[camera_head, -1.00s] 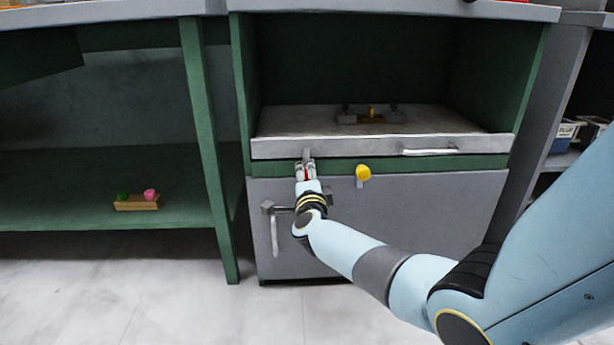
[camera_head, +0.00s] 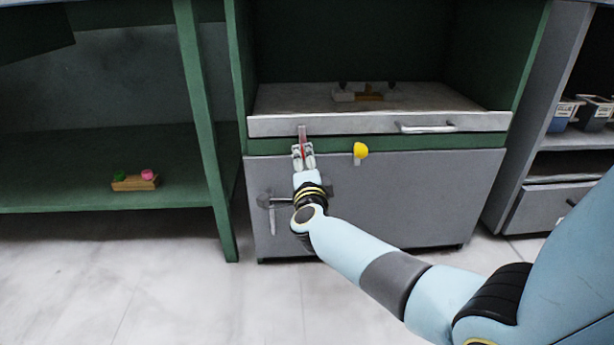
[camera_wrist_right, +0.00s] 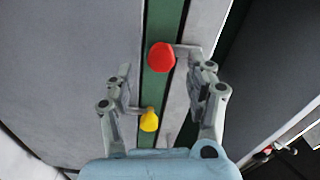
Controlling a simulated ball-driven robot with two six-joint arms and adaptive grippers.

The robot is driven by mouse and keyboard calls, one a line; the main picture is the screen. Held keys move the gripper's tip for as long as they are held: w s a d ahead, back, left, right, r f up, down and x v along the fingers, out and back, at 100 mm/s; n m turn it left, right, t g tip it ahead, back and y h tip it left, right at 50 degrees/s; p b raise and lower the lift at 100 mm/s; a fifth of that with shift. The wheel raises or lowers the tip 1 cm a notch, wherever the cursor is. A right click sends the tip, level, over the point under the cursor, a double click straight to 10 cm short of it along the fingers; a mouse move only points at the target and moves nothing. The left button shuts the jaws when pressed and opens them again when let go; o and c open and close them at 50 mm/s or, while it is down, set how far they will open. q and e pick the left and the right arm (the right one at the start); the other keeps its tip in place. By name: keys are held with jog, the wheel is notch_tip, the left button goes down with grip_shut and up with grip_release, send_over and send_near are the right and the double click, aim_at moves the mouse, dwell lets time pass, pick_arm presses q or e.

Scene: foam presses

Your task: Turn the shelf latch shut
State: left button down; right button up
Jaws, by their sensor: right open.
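A red latch knob (camera_wrist_right: 161,56) sits on the green strip under the shelf tray. Its metal lever (camera_head: 302,131) points up across the front of the grey tray (camera_head: 350,123). A yellow latch knob (camera_head: 360,150) is to its right on the same strip, its lever pointing down; it also shows in the wrist view (camera_wrist_right: 149,120). My right gripper (camera_head: 303,155) is open in front of the red knob, which shows between its fingertips in the wrist view (camera_wrist_right: 167,70). I cannot tell whether the fingers touch it. My left gripper is out of view.
The tray carries a bar handle (camera_head: 427,128) and a small wooden block with fittings (camera_head: 370,95). Below is a grey door (camera_head: 410,200) with a handle at the left. A wooden block with green and pink knobs (camera_head: 135,184) lies on the left shelf. Bins (camera_head: 565,113) stand at right.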

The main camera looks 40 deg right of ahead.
jog(key=v, duration=0.7)
jog(key=shift+a, duration=0.1)
